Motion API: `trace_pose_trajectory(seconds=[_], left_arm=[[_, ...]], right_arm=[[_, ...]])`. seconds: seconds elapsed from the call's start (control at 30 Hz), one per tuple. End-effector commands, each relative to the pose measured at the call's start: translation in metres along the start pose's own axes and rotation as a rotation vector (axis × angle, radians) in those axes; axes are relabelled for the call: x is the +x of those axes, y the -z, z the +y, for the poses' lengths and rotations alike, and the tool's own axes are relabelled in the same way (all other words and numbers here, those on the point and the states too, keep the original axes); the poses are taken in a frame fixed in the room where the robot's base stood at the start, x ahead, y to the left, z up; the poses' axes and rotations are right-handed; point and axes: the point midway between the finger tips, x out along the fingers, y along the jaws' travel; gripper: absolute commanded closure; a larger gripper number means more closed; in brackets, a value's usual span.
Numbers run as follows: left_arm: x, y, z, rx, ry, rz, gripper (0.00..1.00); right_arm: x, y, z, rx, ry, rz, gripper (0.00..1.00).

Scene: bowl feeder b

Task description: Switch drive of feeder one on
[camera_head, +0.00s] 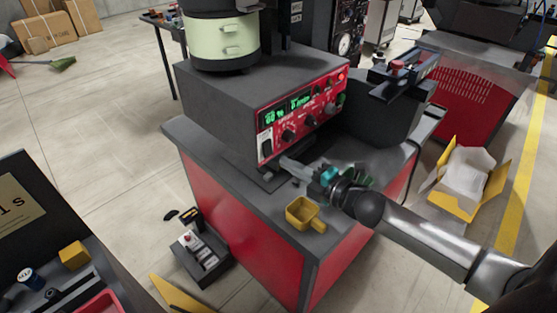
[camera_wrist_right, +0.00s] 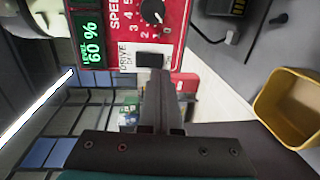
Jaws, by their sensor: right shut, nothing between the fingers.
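The feeder's control box has a red front panel (camera_head: 302,117) with a green display (camera_head: 286,108) and black knobs. The drive switch (camera_head: 265,145) is at the panel's left end. In the right wrist view the switch (camera_wrist_right: 149,60) is a black rocker beside the white "DRIVE" label, and the display (camera_wrist_right: 91,40) reads "LEVEL 60 %". My right gripper (camera_head: 287,162) is shut and empty, its fingers pointing at the panel's lower left. In the wrist view its fingertips (camera_wrist_right: 158,76) are right at the rocker's edge; I cannot tell whether they touch. My left gripper is out of view.
A pale green bowl (camera_head: 222,40) stands on the control box. A yellow scoop-like container (camera_head: 303,212) lies near the bench's front corner, close to my right gripper. A dark unit (camera_head: 374,115) stands right of the panel. A yellow box (camera_head: 467,178) is on the floor.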

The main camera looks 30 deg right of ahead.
Motion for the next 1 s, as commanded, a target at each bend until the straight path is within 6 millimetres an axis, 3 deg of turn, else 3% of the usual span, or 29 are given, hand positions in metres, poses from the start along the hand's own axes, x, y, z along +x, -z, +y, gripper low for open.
trace_pose_trajectory(seconds=[0.2, 0.4, 0.87, 1.0], left_arm=[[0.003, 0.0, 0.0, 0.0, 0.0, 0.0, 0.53], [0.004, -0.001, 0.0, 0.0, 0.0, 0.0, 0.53], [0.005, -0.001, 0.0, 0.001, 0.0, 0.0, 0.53], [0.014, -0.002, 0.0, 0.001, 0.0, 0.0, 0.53]], right_arm=[[0.024, 0.0, 0.0, 0.001, -0.002, -0.001, 1.0], [0.036, 0.0, 0.0, 0.001, -0.001, 0.0, 1.0], [0.039, 0.0, 0.0, 0.001, -0.001, 0.0, 1.0], [0.042, 0.001, -0.004, 0.003, -0.024, 0.0, 1.0]])
